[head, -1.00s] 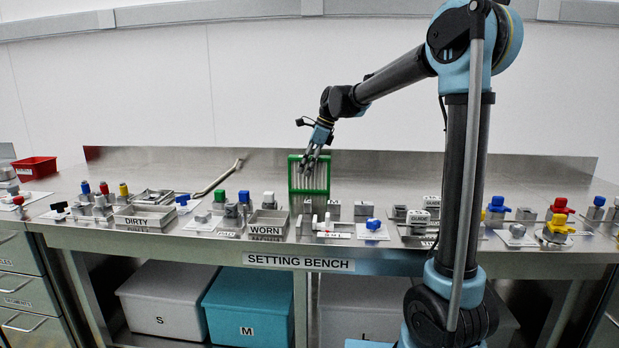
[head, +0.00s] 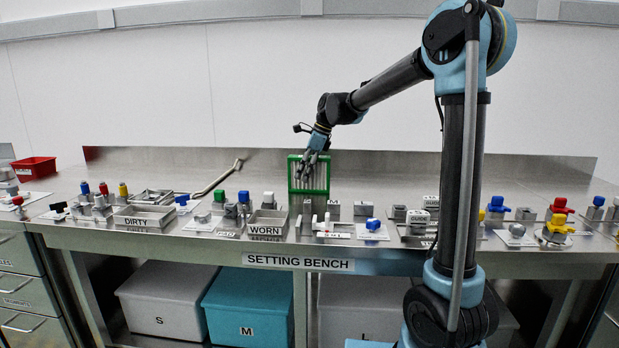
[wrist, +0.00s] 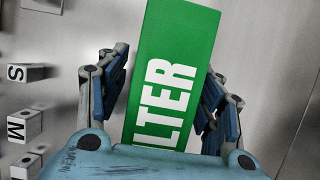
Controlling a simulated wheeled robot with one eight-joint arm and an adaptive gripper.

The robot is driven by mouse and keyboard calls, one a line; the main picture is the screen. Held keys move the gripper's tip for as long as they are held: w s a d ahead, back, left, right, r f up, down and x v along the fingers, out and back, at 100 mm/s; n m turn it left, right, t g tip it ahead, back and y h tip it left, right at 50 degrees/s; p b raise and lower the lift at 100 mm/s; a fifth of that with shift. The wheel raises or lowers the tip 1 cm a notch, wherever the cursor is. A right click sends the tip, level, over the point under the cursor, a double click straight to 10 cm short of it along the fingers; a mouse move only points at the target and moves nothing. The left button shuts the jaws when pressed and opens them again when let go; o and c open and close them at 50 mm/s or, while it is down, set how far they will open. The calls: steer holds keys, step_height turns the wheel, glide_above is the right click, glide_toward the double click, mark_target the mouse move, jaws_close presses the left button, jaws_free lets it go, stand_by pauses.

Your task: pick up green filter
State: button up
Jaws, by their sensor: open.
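The green filter (head: 292,176) is a green frame with pale vertical bars, standing upright at the back middle of the bench. My gripper (head: 312,164) is over its upper part, fingers pointing down, hiding some of the frame. In the wrist view the filter (wrist: 178,40) shows a green face with white letters, of which "LTER" is readable. The open fingers of my gripper (wrist: 165,86) lie on both sides of that face; the right fingers look closer to it. I cannot tell whether any finger touches. The palm hides the filter's near end.
The steel bench (head: 420,170) is bare behind the filter. In front stand small blocks and knobs, a tray marked WORN (head: 267,229) and a tray marked DIRTY (head: 146,223). A bent metal handle (head: 217,181) lies to the left. Lettered blocks (wrist: 25,125) show in the wrist view.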

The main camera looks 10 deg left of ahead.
steer(key=c, duration=1.4)
step_height(320, 180, up, 10)
steer(key=shift+r, duration=0.25)
steer(key=shift+f, duration=0.15)
step_height(320, 180, down, 10)
steer(key=shift+f, duration=0.15)
steer(key=shift+r, duration=0.2)
stand_by(0.4)
